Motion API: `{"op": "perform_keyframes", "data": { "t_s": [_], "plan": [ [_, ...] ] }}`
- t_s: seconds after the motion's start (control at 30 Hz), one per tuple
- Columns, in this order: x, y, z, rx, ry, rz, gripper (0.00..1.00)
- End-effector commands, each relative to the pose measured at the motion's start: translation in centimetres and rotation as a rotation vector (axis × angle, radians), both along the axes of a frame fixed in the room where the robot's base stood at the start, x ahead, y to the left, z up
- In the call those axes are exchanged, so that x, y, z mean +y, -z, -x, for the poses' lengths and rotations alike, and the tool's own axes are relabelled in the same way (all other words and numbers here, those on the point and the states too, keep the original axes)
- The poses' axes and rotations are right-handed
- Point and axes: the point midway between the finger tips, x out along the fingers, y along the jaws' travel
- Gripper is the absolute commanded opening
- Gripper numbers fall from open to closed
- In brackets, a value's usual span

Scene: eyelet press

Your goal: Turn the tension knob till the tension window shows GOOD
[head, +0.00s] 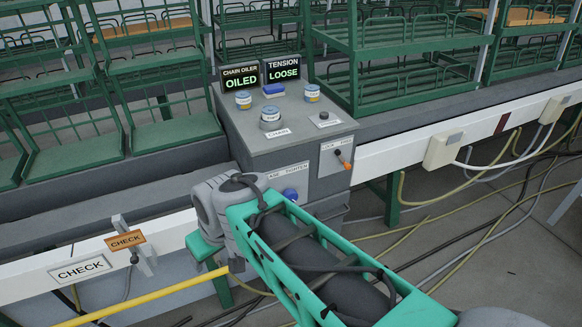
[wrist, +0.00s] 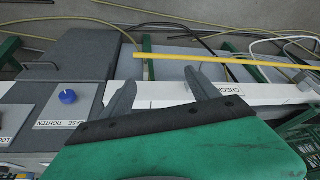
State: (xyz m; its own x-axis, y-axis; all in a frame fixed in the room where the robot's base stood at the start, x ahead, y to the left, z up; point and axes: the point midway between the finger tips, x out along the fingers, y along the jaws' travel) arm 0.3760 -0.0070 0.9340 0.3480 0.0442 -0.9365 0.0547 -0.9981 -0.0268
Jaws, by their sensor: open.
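The tension window (head: 283,70) on top of the grey box reads LOOSE. The tension knob is a round blue knob (head: 290,194) low on the front face of the box, under a label ending in TIGHTEN, partly behind my arm in the head view. In the wrist view the blue knob (wrist: 67,96) is at the left, above its EASE TIGHTEN plate. My gripper (wrist: 160,75) is open and empty, its two dark fingers apart over the white rail, to the right of the knob and not touching it. In the head view its fingers are hidden.
The chain oiler window (head: 240,79) reads OILED. A CHAIN knob (head: 271,117), small tins and an orange-tipped lever (head: 343,160) sit on the box. A yellow bar (head: 150,295) and CHECK signs (head: 82,269) are at lower left. Cables cover the floor at right.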

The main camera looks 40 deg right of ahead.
Motion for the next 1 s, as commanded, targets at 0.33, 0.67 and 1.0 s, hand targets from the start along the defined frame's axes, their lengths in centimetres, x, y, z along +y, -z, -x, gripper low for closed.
{"op": "perform_keyframes", "data": {
  "t_s": [0.33, 0.67, 1.0],
  "plan": [
    [-12.6, 17.2, -11.5, -0.542, 0.005, -0.137, 0.7],
    [-31.6, 20.0, -7.7, -1.155, 0.296, -0.029, 0.7],
    [-34.2, 18.8, -9.8, -1.223, 0.331, -0.003, 0.7]
  ]
}}
